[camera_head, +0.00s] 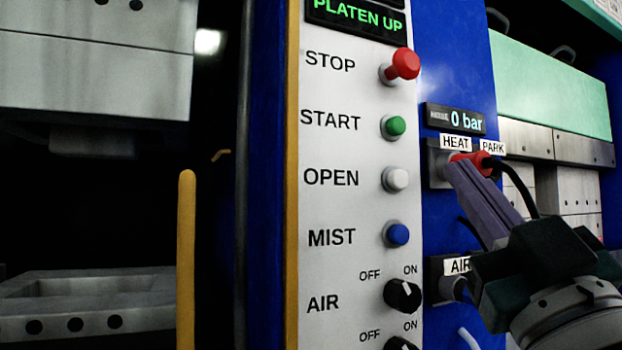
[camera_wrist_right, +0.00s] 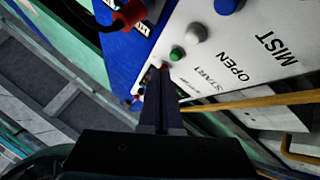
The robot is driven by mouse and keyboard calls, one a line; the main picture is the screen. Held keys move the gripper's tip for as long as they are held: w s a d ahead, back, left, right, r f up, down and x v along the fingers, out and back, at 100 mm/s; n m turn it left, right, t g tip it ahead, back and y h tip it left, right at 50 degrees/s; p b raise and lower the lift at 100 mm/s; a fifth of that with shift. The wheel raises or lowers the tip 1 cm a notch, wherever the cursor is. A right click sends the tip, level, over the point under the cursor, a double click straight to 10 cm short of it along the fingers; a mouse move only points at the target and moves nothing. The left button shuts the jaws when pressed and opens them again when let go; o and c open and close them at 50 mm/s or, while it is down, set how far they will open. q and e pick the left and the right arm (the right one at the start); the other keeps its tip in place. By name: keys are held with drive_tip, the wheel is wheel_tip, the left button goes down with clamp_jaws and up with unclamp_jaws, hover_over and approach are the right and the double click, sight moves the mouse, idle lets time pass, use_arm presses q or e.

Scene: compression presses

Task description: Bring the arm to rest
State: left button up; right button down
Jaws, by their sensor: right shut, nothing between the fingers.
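My right gripper (camera_head: 456,172) comes in from the lower right in the head view, its long dark fingers shut and empty. The fingertips appear in front of the HEAT socket and overlap the red plug (camera_head: 470,158). In the right wrist view the shut fingers (camera_wrist_right: 161,72) point up toward the panel, and the red plug (camera_wrist_right: 131,12) lies off to their upper left, apart from them. My left gripper is not in view.
The white control panel (camera_head: 345,210) carries a red STOP knob (camera_head: 405,63), several buttons and an AIR dial (camera_head: 402,295). A black cable (camera_head: 525,187) runs from the plug behind my gripper. A yellow post (camera_head: 186,255) stands left, before the open press.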

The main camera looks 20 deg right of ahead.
idle(0.3)
drive_tip(key=a+f+n+g+y+p, duration=0.1)
drive_tip(key=a+f+g+y, duration=0.25)
drive_tip(key=f+g, duration=0.45)
drive_tip(key=a+f+n+g+y+p, duration=0.1)
drive_tip(key=a+f+g+y, duration=0.25)
drive_tip(key=f, duration=0.75)
drive_tip(key=s+f+m+g, duration=0.1)
drive_tip(key=s+f+g, duration=0.95)
drive_tip(key=s, duration=0.55)
wheel_tip(320, 180, up, 37)
drive_tip(key=s+p, duration=0.2)
drive_tip(key=p, duration=3.7)
drive_tip(key=shift+s+d+h, duration=0.4)
drive_tip(key=shift+f, duration=0.1)
